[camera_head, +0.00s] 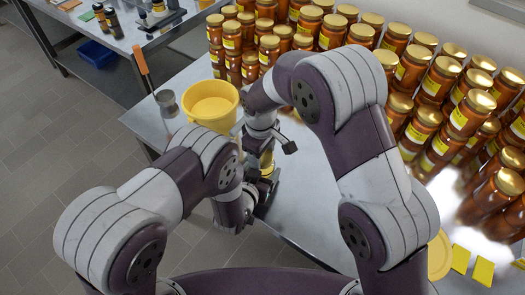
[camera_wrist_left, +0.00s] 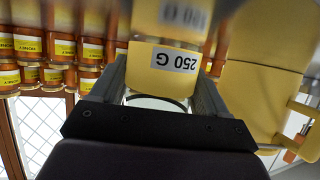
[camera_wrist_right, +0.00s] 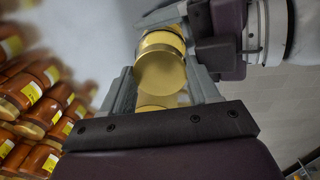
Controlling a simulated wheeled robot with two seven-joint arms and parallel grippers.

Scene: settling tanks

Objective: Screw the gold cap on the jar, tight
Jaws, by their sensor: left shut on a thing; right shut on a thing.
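The jar (camera_wrist_left: 160,72) has a yellow label reading "250 G". In the left wrist view it stands between the fingers of my left gripper (camera_wrist_left: 160,80), which is shut on it. The gold cap (camera_wrist_right: 160,72) shows as a round disc between the fingertips of my right gripper (camera_wrist_right: 158,75), which is shut on it. In the head view the right gripper (camera_head: 265,150) is above the left gripper (camera_head: 264,187), with a little yellow between them. The cap lines up with the jar and looks close against it. I cannot tell whether the threads have caught or how tight it is.
A yellow tub (camera_head: 211,100) stands just left of my right wrist. Many filled amber jars (camera_head: 430,82) with gold lids crowd the table's back and right. Yellow cards (camera_head: 482,270) lie at the front right. The middle of the steel table (camera_head: 310,200) is clear.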

